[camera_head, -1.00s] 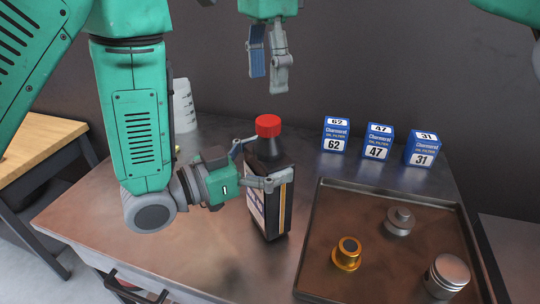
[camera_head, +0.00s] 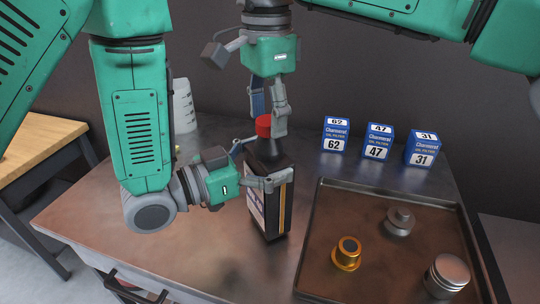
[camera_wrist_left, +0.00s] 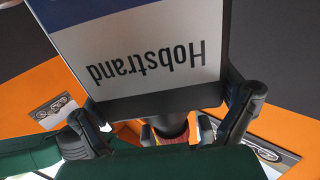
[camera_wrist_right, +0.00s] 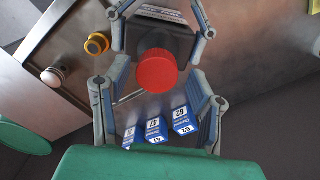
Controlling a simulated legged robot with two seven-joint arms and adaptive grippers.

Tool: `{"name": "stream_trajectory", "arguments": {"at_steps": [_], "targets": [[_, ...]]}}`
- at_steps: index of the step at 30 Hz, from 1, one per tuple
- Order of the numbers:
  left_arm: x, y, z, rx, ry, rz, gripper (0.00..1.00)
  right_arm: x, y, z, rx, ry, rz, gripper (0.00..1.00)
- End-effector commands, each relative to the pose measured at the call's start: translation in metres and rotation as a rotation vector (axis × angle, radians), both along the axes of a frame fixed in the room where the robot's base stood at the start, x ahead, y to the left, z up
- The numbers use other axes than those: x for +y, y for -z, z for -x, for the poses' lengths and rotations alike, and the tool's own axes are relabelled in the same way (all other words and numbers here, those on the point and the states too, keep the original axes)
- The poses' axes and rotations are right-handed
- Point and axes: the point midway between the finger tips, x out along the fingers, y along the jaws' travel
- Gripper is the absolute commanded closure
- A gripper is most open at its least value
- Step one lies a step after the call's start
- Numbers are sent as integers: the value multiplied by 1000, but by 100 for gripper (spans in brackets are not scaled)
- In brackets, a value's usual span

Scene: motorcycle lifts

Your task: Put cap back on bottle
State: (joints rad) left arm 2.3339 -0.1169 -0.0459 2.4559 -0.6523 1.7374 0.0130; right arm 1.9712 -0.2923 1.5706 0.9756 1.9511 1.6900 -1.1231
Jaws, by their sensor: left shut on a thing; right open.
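The dark bottle (camera_head: 268,200) stands upright on the metal table. Its label, reading "Hobstrand", fills much of the left wrist view (camera_wrist_left: 150,55). The red cap (camera_head: 263,126) sits at the top of the bottle's neck; I cannot tell whether it is threaded on. My left gripper (camera_head: 262,165) is shut around the bottle's upper body from the left. My right gripper (camera_head: 269,118) points down from above, open, its fingers on either side of the cap. In the right wrist view the cap (camera_wrist_right: 157,70) lies between these fingers, with gaps visible.
Three blue oil filter boxes (camera_head: 377,142) stand at the back right. A metal tray (camera_head: 318,235) holds a gold part (camera_head: 347,254), a grey part (camera_head: 399,221) and a piston (camera_head: 447,275). A white beaker (camera_head: 184,105) stands behind my left arm. The table's front left is clear.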

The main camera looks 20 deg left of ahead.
Motion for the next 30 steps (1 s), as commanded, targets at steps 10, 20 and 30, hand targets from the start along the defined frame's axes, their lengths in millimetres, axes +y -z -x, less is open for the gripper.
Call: {"name": "stream_trajectory", "arguments": {"at_steps": [10, 20, 30], "targets": [[0, -2, 0, -4, 0, 2, 91, 0, 10, 0, 0, 0, 0, 50], [0, -2, 0, -4, 2, 2, 91, 0, 10, 0, -1, 0, -1, 100], [-2, -2, 1, -4, 6, 2, 91, 1, 9, -1, -2, 64, -3, 64]]}}
